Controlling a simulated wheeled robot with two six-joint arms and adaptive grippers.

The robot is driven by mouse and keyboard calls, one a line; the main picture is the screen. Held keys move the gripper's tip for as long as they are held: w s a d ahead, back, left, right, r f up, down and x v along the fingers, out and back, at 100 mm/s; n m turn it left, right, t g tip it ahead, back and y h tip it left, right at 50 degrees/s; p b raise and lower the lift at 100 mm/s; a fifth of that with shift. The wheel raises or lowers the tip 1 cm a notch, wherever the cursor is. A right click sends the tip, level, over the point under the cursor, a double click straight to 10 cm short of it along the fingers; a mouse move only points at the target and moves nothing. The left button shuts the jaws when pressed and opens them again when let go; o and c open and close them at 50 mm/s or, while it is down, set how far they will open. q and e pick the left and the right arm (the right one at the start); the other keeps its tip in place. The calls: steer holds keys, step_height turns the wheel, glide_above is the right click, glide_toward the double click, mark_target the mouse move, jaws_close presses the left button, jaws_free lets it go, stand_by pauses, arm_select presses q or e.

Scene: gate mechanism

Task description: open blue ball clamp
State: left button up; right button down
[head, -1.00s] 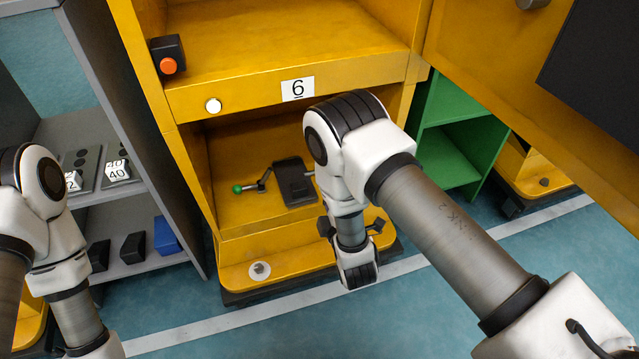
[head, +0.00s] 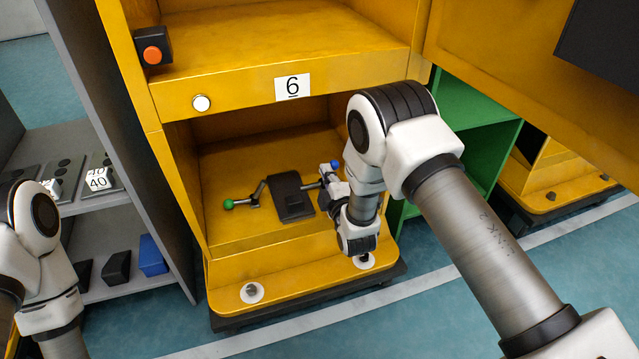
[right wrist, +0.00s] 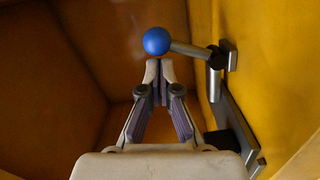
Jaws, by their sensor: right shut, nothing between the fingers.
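The blue ball (head: 335,164) sits on the right handle of the clamp mechanism, a dark block (head: 291,197) on the yellow lower shelf in the head view. In the right wrist view the blue ball (right wrist: 156,41) is on the end of a grey lever (right wrist: 192,51). My right gripper (right wrist: 160,66) is shut with nothing in it, its fingertips right below the ball in that view. I cannot tell whether they touch it. In the head view my right gripper (head: 327,178) is beside the ball. The left gripper is out of view; only my left arm shows.
A green ball (head: 228,204) ends the clamp's left handle. A grey shelf unit (head: 126,198) stands at the left and a green one (head: 476,120) at the right.

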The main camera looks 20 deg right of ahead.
steer(key=shift+d+m+p, duration=0.25)
steer(key=shift+m+p, duration=0.25)
steer(key=shift+p, duration=0.05)
stand_by(0.4)
steer(key=shift+d+r+m+p, duration=0.1)
steer(key=shift+d+m+p, duration=0.45)
steer(key=shift+m+p, duration=0.35)
steer(key=shift+d+m+p, duration=0.4)
steer(key=shift+m+p, duration=0.2)
steer(key=shift+m, duration=0.3)
steer(key=d+f+m+p, duration=0.1)
steer(key=m, duration=0.1)
steer(key=shift+d+m, duration=0.1)
steer(key=shift+m, duration=0.2)
steer(key=m, duration=0.1)
steer(key=d+f+m+p, duration=0.1)
steer(key=shift+f+m+y, duration=0.2)
steer(key=shift+m+y, duration=0.2)
steer(key=shift+d+f+p, duration=0.25)
steer(key=shift+f+p, duration=0.05)
steer(key=shift+p, duration=0.1)
steer(key=shift+w, duration=0.1)
